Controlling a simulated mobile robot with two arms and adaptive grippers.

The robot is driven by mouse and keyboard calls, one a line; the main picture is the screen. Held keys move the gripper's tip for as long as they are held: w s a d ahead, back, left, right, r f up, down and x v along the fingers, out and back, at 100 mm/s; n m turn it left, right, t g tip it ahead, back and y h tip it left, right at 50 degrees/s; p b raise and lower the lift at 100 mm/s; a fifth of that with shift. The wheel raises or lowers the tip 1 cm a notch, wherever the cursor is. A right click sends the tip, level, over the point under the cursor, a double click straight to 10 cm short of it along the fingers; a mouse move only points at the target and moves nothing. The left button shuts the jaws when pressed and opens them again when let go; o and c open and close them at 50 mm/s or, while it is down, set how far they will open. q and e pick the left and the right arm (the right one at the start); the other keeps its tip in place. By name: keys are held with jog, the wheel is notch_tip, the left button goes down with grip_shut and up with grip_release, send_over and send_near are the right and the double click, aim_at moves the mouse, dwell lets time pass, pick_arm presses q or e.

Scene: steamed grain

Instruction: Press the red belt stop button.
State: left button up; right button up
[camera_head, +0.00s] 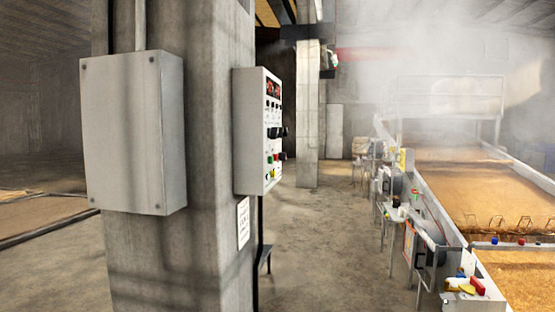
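A grey control panel (258,132) is mounted on the right-hand side of a concrete pillar and is seen at a steep angle. It has red displays (273,88) at the top and rows of small knobs and switches below. Near its lower part are a small red button (269,159) and a green button (276,157). I cannot read labels, so I cannot tell which red control is the belt stop button. Neither of my grippers is in view.
A plain grey box (134,132) is fixed to the pillar (208,215) at the left. A long grain bed (480,190) runs along the right, with machinery on its near side and steam above. The concrete floor (315,245) between pillar and bed is open.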

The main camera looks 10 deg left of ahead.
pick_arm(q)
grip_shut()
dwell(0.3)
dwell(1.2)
